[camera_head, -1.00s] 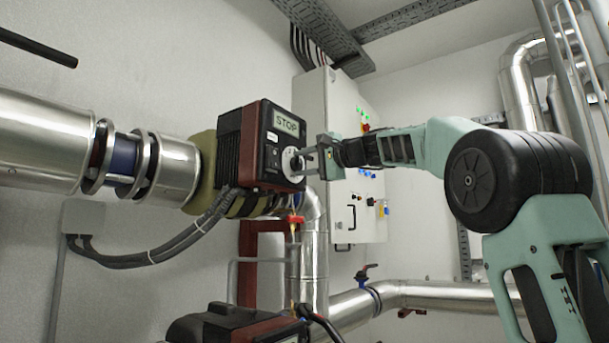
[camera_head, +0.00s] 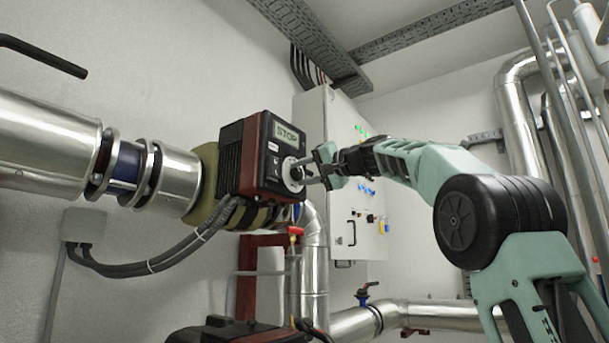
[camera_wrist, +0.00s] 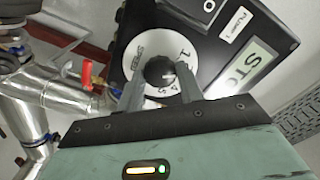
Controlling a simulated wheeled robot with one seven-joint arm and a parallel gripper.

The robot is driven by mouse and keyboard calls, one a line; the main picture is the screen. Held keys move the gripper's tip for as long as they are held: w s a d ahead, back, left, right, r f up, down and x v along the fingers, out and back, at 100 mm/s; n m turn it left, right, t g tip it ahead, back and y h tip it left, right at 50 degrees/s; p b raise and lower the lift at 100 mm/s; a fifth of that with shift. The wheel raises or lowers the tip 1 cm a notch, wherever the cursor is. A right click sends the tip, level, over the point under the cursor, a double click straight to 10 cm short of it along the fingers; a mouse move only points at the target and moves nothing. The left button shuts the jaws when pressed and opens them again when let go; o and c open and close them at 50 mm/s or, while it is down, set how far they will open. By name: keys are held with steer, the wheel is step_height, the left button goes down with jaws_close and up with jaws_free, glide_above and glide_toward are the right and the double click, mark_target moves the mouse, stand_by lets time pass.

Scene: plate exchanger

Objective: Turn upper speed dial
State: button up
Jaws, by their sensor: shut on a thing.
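The upper speed dial (camera_head: 290,173) is a white disc on the front of the upper dark red and black control box (camera_head: 264,158), below a display reading STOP (camera_head: 287,134). In the wrist view the dial (camera_wrist: 137,52) shows the word SPEED and numbers around a black round knob (camera_wrist: 160,71). My gripper (camera_head: 304,172) reaches in from the right. In the wrist view its two fingers (camera_wrist: 160,82) stand on either side of the knob and are shut on it. The fingers hide part of the dial's rim and numbers.
A large metal pipe (camera_head: 45,140) runs to the box from the left, with cables (camera_head: 150,262) hanging below. A second dark unit (camera_head: 235,330) sits lower down. A white cabinet (camera_head: 345,215) stands behind my gripper. A red valve handle (camera_wrist: 87,75) is near the left finger.

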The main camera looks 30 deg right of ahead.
steer(key=shift+f, duration=0.15)
steer(key=o, duration=1)
steer(key=b+v, duration=0.3)
steer(key=v, duration=1.4)
steer(key=shift+s, duration=0.2)
